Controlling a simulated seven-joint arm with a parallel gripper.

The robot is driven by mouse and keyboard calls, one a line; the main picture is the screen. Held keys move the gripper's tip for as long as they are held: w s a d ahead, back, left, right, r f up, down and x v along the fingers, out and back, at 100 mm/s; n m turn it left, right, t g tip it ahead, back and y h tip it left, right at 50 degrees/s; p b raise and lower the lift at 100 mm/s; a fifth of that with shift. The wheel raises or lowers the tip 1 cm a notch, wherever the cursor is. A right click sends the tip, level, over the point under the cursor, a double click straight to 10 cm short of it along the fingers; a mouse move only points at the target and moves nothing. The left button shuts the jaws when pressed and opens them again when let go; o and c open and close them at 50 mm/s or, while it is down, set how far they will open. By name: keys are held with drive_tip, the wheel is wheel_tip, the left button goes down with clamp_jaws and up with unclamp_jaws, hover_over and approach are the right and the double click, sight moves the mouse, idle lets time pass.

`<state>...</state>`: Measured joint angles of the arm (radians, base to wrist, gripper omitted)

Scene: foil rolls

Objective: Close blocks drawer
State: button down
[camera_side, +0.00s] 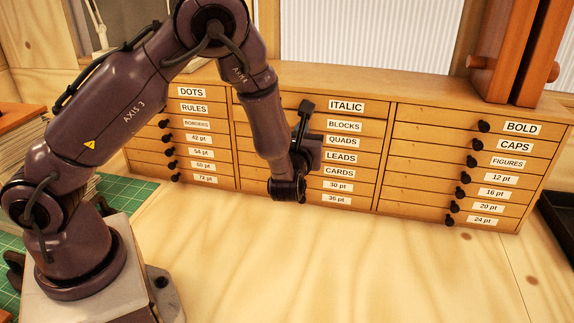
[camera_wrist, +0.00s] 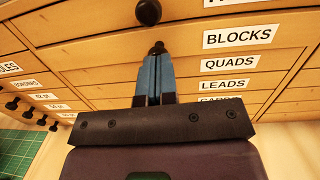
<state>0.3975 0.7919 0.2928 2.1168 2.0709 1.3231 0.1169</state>
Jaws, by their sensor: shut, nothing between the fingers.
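The BLOCKS drawer is in the middle column of a wooden cabinet, second from the top. Its white label (camera_side: 344,126) shows in the side view, and its front (camera_wrist: 190,48) in the wrist view. I cannot tell from these views how far it stands out. Its dark knob (camera_wrist: 157,47) is just beyond my fingertips. My gripper (camera_wrist: 156,72) has its blue fingers together, empty, pointing at the drawer front by the knob. Whether they touch is unclear.
The ITALIC knob (camera_wrist: 148,12) sits just above. QUADS (camera_side: 341,141) and LEADS drawers lie below. Columns of drawers with knobs flank on both sides. A brown wooden object (camera_side: 505,55) stands on the cabinet top at right. The table in front (camera_side: 350,260) is clear.

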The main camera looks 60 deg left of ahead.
drive_tip(key=shift+x, duration=0.85)
drive_tip(key=r+v, duration=0.1)
drive_tip(key=v, duration=1.3)
drive_tip(key=s+a+n+g+h, duration=0.3)
drive_tip(key=s+n+g+h, duration=0.2)
drive_tip(key=s+n+g, duration=0.95)
wheel_tip(320, 180, up, 13)
drive_tip(key=s+d+n+t+h, duration=0.1)
drive_tip(key=d+n+t+h, duration=0.1)
drive_tip(key=n+t+h, duration=0.6)
drive_tip(key=n, duration=0.4)
drive_tip(key=shift+s+r+h, duration=0.2)
drive_tip(key=shift+s+h, duration=0.2)
